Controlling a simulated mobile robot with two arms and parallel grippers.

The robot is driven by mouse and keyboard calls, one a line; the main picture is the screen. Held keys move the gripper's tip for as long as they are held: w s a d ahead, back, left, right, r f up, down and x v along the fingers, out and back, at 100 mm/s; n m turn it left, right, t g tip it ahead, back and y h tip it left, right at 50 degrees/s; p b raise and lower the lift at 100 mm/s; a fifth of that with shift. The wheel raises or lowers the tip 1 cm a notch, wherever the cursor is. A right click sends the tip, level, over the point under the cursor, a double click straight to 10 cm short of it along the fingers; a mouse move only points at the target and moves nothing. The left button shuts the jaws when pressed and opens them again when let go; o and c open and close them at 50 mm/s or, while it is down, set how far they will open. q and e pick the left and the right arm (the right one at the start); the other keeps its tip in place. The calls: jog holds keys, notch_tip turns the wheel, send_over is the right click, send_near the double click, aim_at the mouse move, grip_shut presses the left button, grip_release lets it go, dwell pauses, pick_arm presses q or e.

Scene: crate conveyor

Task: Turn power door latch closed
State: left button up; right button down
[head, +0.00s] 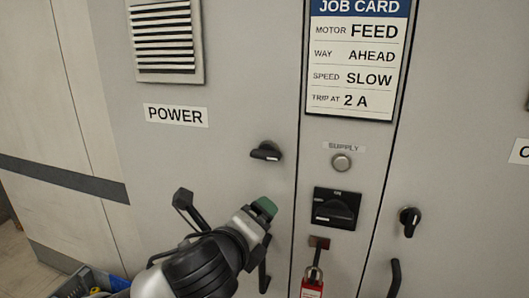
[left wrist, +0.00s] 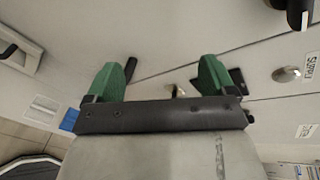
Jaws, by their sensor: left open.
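The power door (head: 225,90) is a grey cabinet door with a POWER label (head: 176,116). Its black latch (head: 266,151) sits near the door's right edge, with the lever lying roughly level and pointing left. The latch also shows at the top right of the left wrist view (left wrist: 298,12). My left gripper (head: 263,208) is below the latch and apart from it. In the left wrist view its two green fingers (left wrist: 158,80) are spread with nothing between them. One finger is largely hidden in the head view. My right gripper is in neither view.
Right of the power door are a SUPPLY button (head: 341,162), a black rotary switch (head: 335,208) and a red tag (head: 312,284) hanging below. Another latch (head: 409,220) on the right door points down. A job card (head: 358,60) is above.

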aim_at(264, 156)
pick_arm(q)
jog(key=s+a+r+m+t, duration=0.1)
jog(key=s+r+m+t, duration=0.15)
jog(key=r+m, duration=0.35)
jog(key=s+r+m+t, duration=0.1)
jog(key=s+r+m, duration=0.3)
jog(key=r+m, duration=0.15)
jog(key=shift+h, duration=0.3)
jog(key=p+x, duration=0.4)
jog(key=x, duration=0.6)
jog(key=shift+r, duration=0.1)
jog(key=shift+w+d+p, duration=0.15)
jog(key=shift+w+p, duration=0.15)
jog(key=shift+w, duration=0.15)
jog(key=c, duration=0.9)
